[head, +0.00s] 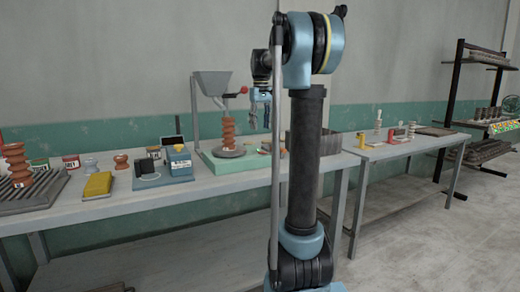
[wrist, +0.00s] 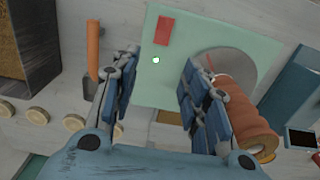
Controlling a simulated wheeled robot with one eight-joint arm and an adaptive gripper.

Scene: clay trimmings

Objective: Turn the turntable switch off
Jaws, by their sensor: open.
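The turntable has a pale green base (head: 222,168) on the long table in the head view, with a grey disc (head: 229,153) and a ribbed terracotta piece (head: 228,128) standing on it. In the wrist view the base (wrist: 180,117) lies below my gripper (wrist: 160,68), with part of the disc (wrist: 238,62) at right. A flat red rectangular part (wrist: 163,30), which looks like the switch, sits on the base ahead of the fingers. A small white dot (wrist: 156,60) shows near it. My gripper (head: 260,112) is open and empty above the turntable's right side; its fingers are apart from the red part.
The terracotta piece (wrist: 245,115) stands close to the right finger. An orange-handled tool (wrist: 93,50), a dark box (wrist: 25,45) and several round pale pieces (wrist: 73,123) lie left in the wrist view. A blue box (head: 178,161) stands left of the turntable in the head view.

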